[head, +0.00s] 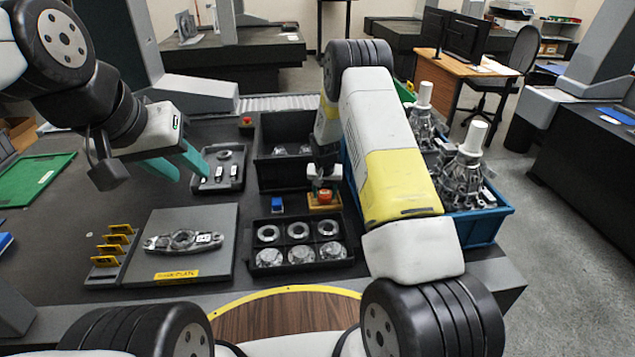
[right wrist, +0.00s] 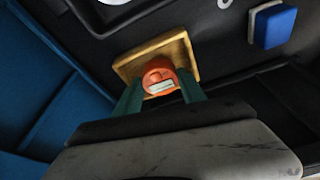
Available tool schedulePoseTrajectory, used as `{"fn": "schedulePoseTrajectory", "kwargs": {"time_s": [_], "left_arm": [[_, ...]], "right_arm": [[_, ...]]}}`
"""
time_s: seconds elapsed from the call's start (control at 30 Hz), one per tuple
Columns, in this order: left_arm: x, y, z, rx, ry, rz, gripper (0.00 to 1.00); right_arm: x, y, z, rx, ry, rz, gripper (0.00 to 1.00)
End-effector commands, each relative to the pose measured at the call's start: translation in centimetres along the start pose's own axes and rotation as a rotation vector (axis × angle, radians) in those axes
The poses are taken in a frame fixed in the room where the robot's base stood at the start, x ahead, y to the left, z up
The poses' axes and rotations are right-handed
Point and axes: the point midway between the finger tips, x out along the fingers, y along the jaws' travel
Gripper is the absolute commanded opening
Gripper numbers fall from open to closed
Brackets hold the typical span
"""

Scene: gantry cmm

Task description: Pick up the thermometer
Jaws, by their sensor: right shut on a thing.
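The thermometer (right wrist: 158,72) looks like an orange round body with a small white display. It is at a wooden block (right wrist: 183,50), and I cannot tell whether it still touches it. My right gripper (right wrist: 162,98) has its green fingers on either side of the orange body and is shut on it. In the head view the orange thermometer (head: 325,196) shows just below my right gripper (head: 323,188), above the wooden block (head: 324,207). My left gripper (head: 188,166) is open and empty, with teal fingers spread, near a dark tray on the left.
A blue-and-white block (head: 277,205) lies left of the wooden block. A black tray of metal rings (head: 298,274) is in front. A black bin (head: 262,177) stands behind, and a blue crate (head: 484,226) of castings is to the right. A plate (head: 209,214) lies left.

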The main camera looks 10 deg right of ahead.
Motion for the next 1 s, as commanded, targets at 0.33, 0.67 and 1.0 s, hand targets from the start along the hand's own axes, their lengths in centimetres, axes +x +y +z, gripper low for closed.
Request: {"fn": "schedulePoseTrajectory", "kwargs": {"time_s": [0.33,0.67,1.0], "left_arm": [[0.0,0.0,0.0,0.0,0.0,0.0,0.36],[0.0,0.0,0.0,0.0,0.0,0.0,0.36],[0.0,0.0,0.0,0.0,0.0,0.0,0.36]], "right_arm": [[-3.6,-1.1,4.5,-0.005,-0.002,0.001,0.05],[-6.0,-2.4,10.8,-0.005,-0.002,0.001,0.05],[-7.2,-3.0,14.1,-0.002,-0.001,0.0,0.05]]}}
